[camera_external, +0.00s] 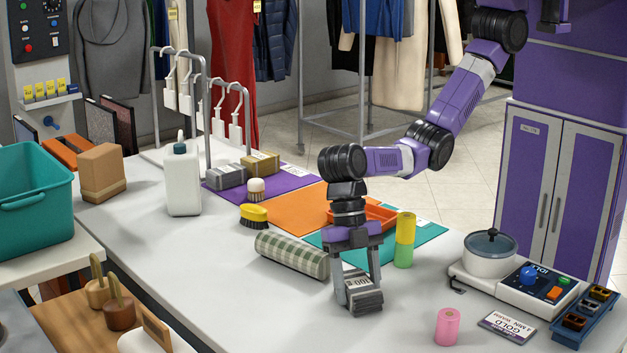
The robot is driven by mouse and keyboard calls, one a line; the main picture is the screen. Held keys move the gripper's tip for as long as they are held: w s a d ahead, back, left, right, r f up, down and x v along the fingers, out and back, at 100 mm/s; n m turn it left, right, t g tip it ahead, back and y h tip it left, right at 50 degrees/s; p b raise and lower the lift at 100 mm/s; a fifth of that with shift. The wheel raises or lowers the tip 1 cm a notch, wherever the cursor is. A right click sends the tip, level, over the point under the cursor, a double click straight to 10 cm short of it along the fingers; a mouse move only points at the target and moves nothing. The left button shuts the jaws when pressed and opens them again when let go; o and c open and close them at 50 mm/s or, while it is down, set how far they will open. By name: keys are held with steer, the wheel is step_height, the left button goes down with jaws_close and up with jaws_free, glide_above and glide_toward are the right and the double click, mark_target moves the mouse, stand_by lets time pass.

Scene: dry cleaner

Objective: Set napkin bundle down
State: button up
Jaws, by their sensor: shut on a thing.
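My gripper (359,281) points straight down over the front part of the white table (250,290). Its two fingers are shut on a small dark grey bundle (365,302) with a pale printed label, which looks like the napkin bundle. The bundle is at or just above the tabletop; I cannot tell whether it touches. A similar grey bundle (229,176) and an olive-tan bundle (261,163) lie side by side on the purple mat (290,178) at the back.
A green checked roll (291,254) lies just left of my gripper. A yellow-green cylinder (404,240) stands behind right, near an orange tray (377,216) and teal mat (425,232). A pink cylinder (447,326) and a hotplate with pot (489,254) are right. Table front-left is clear.

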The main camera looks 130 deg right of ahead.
steer(key=shift+f, duration=0.2)
steer(key=o, duration=1.4)
steer(key=shift+o, duration=0.2)
steer(key=v, duration=1.2)
steer(key=shift+r, duration=0.15)
steer(key=shift+s, duration=0.1)
